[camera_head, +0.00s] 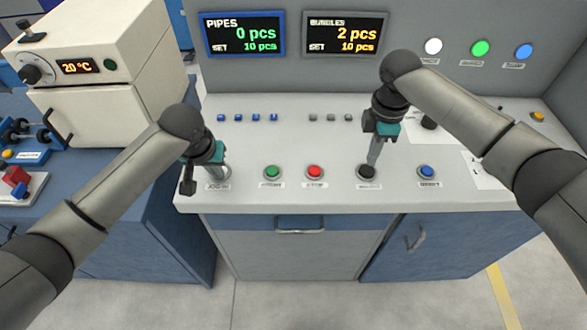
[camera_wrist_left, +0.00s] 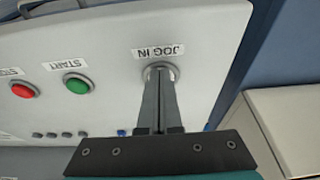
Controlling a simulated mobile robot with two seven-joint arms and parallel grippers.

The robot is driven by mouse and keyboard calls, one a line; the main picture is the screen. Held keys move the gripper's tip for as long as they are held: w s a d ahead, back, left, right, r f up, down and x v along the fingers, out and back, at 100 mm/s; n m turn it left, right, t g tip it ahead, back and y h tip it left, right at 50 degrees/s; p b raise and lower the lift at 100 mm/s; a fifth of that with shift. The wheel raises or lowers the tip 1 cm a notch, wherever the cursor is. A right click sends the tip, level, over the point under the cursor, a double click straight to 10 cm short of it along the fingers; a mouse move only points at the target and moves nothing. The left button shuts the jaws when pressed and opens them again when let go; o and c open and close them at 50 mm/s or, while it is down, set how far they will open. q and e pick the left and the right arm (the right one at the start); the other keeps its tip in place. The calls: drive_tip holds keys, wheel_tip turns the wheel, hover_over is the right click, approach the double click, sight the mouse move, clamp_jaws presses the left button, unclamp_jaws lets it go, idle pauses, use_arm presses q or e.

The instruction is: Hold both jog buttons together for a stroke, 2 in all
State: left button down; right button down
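The left jog button, labelled JOG IN, sits at the left front of the grey console; its metal ring (camera_wrist_left: 149,71) shows in the left wrist view, its cap hidden by my fingers. My left gripper (camera_head: 217,168) is shut, its fingertips pointing down at that button; they also cover it in the left wrist view (camera_wrist_left: 160,76). The other jog button (camera_head: 367,172) is black, right of the red one. My right gripper (camera_head: 373,164) points down with its tips at that black button; its fingers look together. I cannot tell how far either button is pressed.
A green button (camera_head: 272,172), a red button (camera_head: 314,171) and a blue button (camera_head: 427,171) line the console's front. A cream oven-like box (camera_head: 95,65) stands left of the console.

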use_arm(q)
drive_tip(key=shift+s+f, duration=0.1)
drive_tip(key=shift+f, duration=0.15)
drive_tip(key=shift+r, duration=0.25)
use_arm(e)
drive_tip(key=shift+w, duration=0.1)
use_arm(q)
wheel_tip(320, 180, up, 10)
drive_tip(key=shift+w, duration=0.3)
drive_tip(key=shift+s+f, duration=0.1)
drive_tip(key=shift+f, duration=0.05)
idle(0.4)
